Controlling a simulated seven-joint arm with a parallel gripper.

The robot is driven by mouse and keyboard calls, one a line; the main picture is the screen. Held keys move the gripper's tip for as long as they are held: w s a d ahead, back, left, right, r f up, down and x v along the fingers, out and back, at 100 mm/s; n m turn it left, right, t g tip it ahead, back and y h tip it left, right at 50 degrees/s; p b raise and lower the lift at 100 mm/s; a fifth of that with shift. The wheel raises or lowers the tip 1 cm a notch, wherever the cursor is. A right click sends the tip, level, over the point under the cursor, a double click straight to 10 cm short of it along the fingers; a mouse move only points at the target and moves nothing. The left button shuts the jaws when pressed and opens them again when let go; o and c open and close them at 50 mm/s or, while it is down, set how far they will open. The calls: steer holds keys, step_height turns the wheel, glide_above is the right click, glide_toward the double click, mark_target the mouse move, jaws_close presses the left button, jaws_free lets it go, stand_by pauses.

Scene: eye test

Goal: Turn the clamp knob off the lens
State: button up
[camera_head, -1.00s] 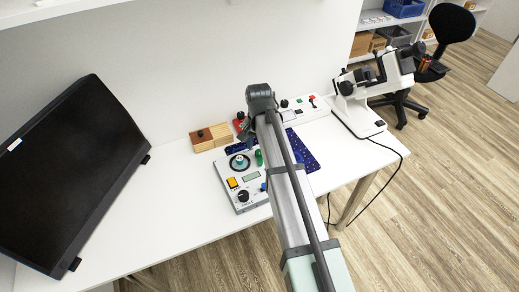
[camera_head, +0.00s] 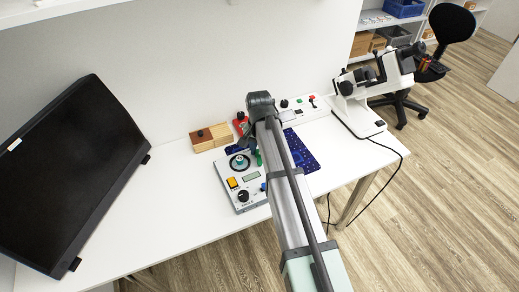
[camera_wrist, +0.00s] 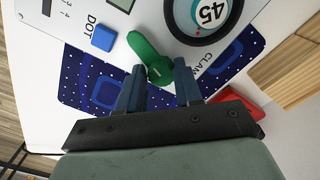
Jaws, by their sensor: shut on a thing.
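The green clamp knob (camera_wrist: 150,58) has a long lever arm and a rounded hub beside the printed word starting "CLAM". In the wrist view its arm points to the upper left, apart from the black-ringed lens (camera_wrist: 228,28) marked 45. My gripper (camera_wrist: 159,70) has its two blue-grey fingers on either side of the knob's hub end, shut on it. In the head view the knob (camera_head: 259,158) shows only in part beside my arm, right of the lens (camera_head: 239,163). My gripper's fingers are hidden there.
The pale device panel (camera_head: 229,192) carries a blue button (camera_wrist: 103,38), a yellow button (camera_head: 232,183) and a black dial (camera_head: 243,195). A blue dotted mat (camera_head: 304,157) lies behind. A wooden box (camera_head: 212,138), a red object (camera_head: 241,124) and a white optical instrument (camera_head: 355,105) stand nearby.

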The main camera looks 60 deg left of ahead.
steer(key=c, duration=0.4)
steer(key=shift+n, duration=2.3)
steer(key=o, duration=1.1)
